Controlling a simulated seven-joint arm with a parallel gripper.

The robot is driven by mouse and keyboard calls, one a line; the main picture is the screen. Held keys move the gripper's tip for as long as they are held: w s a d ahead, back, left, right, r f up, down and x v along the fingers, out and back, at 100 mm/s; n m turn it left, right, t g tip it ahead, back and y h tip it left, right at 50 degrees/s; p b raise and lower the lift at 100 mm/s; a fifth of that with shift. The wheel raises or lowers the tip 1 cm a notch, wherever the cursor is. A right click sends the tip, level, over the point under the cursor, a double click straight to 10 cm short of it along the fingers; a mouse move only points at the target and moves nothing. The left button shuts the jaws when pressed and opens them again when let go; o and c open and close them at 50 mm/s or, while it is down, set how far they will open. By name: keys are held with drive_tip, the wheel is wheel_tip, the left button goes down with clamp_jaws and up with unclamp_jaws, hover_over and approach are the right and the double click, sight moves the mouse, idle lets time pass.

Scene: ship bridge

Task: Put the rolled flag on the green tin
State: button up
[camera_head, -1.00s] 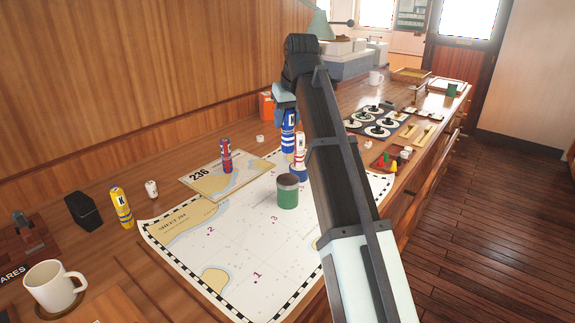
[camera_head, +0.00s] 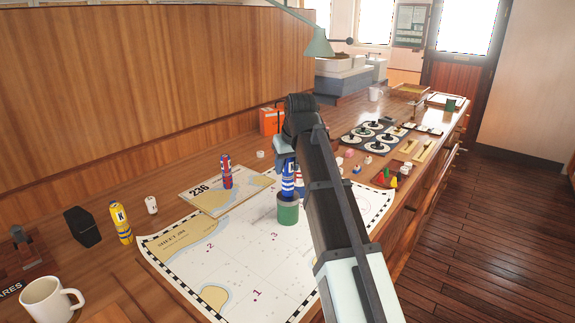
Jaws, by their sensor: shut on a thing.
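The rolled flag (camera_head: 288,182), blue and white with a letter on it, is held upright by my gripper (camera_head: 285,155). My gripper is shut around its upper end, and my arm hides part of the jaws. The green tin (camera_head: 288,212) stands on the white chart, directly below the flag in the picture. The flag's lower end overlaps the tin's top edge. I cannot tell whether it touches the tin or is just above or behind it.
A red and white roll (camera_head: 298,183) is mostly hidden behind my arm. A red and blue roll (camera_head: 226,172) stands on chart 236. A yellow roll (camera_head: 120,224), black case (camera_head: 82,227) and white mug (camera_head: 48,300) are at left. The chart (camera_head: 225,255) is clear in front.

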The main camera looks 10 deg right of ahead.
drive_tip(key=shift+f, duration=0.15)
drive_tip(key=o, duration=1.1)
drive_tip(key=v, duration=1.2)
drive_tip(key=shift+r, duration=0.2)
